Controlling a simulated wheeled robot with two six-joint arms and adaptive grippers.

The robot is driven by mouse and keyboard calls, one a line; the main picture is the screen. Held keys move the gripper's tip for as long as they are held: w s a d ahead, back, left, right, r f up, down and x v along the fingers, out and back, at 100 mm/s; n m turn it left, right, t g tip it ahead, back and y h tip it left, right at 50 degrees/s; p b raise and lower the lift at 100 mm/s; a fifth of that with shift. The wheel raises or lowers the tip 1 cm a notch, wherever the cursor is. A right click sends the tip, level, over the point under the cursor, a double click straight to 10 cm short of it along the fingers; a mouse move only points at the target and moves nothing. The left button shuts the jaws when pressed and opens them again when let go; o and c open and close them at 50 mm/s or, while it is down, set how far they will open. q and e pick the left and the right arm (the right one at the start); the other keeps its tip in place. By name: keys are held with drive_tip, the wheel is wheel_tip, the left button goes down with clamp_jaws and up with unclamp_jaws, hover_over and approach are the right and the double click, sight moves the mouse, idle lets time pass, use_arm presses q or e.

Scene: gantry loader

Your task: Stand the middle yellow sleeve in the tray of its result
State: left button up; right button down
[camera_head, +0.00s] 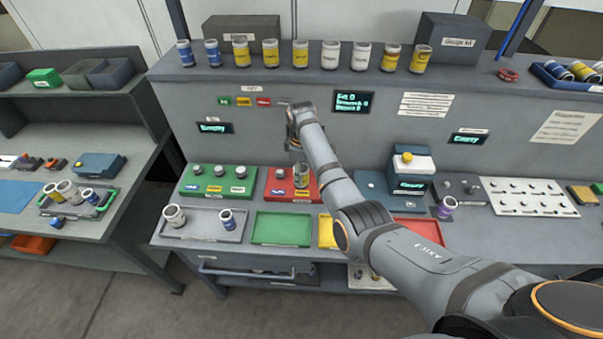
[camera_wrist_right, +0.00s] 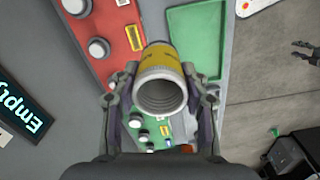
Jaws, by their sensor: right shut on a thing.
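My right gripper (camera_head: 300,160) is shut on a yellow sleeve with a pale metal rim (camera_head: 301,179). In the right wrist view the sleeve (camera_wrist_right: 160,65) sits between the two fingertips (camera_wrist_right: 160,90), its hollow end facing the camera. In the head view it appears at the right part of the red gauge block (camera_head: 280,192); I cannot tell whether it touches the block. In front lie a green tray (camera_head: 282,229), a yellow tray (camera_head: 327,232), partly behind my arm, and a red tray (camera_head: 424,229), also partly hidden. The green tray looks empty. My left gripper is not in view.
A green block (camera_head: 216,184) with several knobs is left of the red block. A grey tray (camera_head: 200,233) holds two sleeves. The upper shelf (camera_head: 330,77) carries several sleeves. A dark station with a display (camera_head: 410,186) stands at right. My right arm crosses the bench.

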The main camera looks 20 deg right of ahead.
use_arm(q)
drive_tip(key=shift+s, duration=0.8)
use_arm(e)
drive_tip(key=shift+r, duration=2.2)
